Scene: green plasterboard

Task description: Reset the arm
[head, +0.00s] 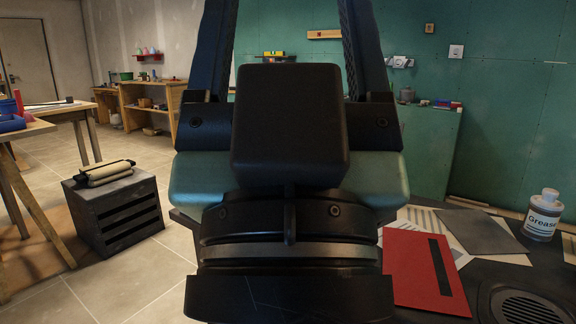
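My gripper (288,25) fills the middle of the head view, very close to the camera and pointing up and away from it. Its two dark fingers stand wide apart, one on each side, and run out of the top of the picture. The gripper is open. The wall and a small shelf show through the gap, and nothing is held in the part that shows. The fingertips are out of view. My wrist, with a black box on it, hides the centre of the room.
A wooden table (40,127) stands at left beside a dark slatted box (115,212) with rolls on top. At lower right are a red folder (420,268), a grey sheet (482,231) and a grease jar (543,217).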

